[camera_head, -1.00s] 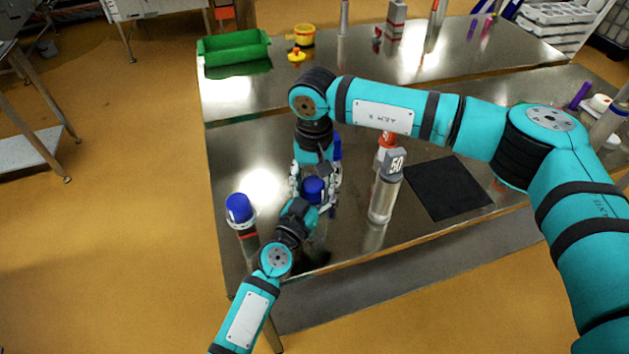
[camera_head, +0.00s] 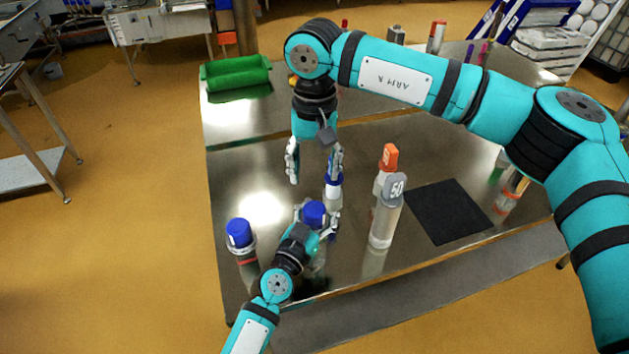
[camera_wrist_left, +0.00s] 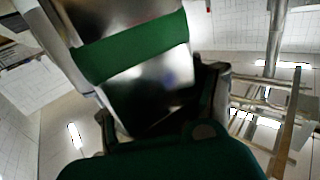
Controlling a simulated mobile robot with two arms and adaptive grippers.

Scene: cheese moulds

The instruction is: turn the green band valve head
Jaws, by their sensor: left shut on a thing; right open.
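The green band valve shows a blue head (camera_head: 314,212) in the head view. Its metal body with a green band (camera_wrist_left: 132,47) fills the upper part of the left wrist view. My left gripper (camera_head: 318,228) is shut on the valve's body, below the blue head, near the table's front edge. The band is hidden in the head view. My right gripper (camera_head: 314,168) is open and points down, behind and apart from the blue head, with nothing between its fingers.
A blue-headed valve with a red band (camera_head: 240,236) stands at left. Another blue-headed valve (camera_head: 333,190) stands close by my right gripper's finger. A cylinder marked 50 (camera_head: 386,222), an orange-topped one (camera_head: 389,156) and a black mat (camera_head: 447,228) are at right.

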